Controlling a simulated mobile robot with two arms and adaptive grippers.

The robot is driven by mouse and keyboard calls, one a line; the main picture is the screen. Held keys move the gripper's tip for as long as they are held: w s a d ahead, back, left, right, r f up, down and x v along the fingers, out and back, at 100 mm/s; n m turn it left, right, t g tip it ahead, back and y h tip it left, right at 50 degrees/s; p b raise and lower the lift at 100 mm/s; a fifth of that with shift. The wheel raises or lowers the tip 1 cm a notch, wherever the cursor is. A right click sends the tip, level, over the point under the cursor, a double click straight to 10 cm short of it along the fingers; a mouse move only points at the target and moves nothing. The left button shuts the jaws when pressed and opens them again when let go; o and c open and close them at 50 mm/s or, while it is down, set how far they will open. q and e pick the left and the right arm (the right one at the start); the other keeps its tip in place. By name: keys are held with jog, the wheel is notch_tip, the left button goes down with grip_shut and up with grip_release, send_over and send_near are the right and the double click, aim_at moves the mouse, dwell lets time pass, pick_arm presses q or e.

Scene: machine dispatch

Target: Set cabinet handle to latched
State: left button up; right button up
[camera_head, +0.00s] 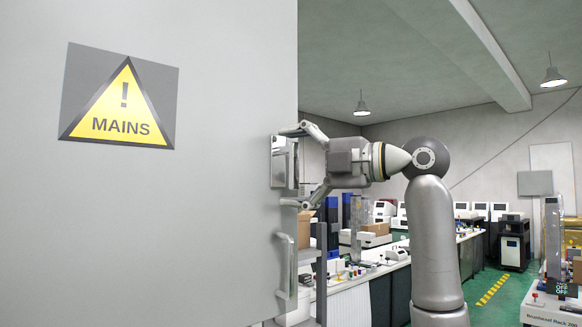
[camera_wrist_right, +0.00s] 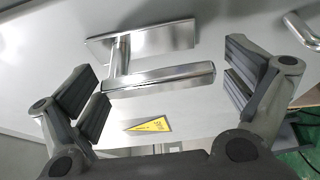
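The grey cabinet door (camera_head: 200,220) with a yellow MAINS sign (camera_head: 122,105) fills the left of the head view. The metal cabinet handle (camera_wrist_right: 160,79) is a lever on a shiny rectangular plate (camera_wrist_right: 150,38) in the right wrist view. The handle and plate also show at the door's right side in the head view (camera_head: 284,162). My right gripper (camera_head: 290,166) is open, with one finger above and one below the handle. In the right wrist view its padded fingers (camera_wrist_right: 168,90) stand on either side of the lever, apart from it. My left gripper is not in view.
A vertical pull bar (camera_head: 287,268) is fixed on the door below the handle; its end shows in the wrist view (camera_wrist_right: 302,30). Behind the door's edge are a workbench (camera_head: 375,268) with equipment, and green floor (camera_head: 500,300) with a yellow stripe.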

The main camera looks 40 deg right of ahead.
jog(key=shift+d, duration=0.1)
jog(key=shift+s, duration=0.15)
jog(key=v, duration=1.1)
jog(key=shift+s, duration=0.35)
jog(key=shift+d, duration=0.2)
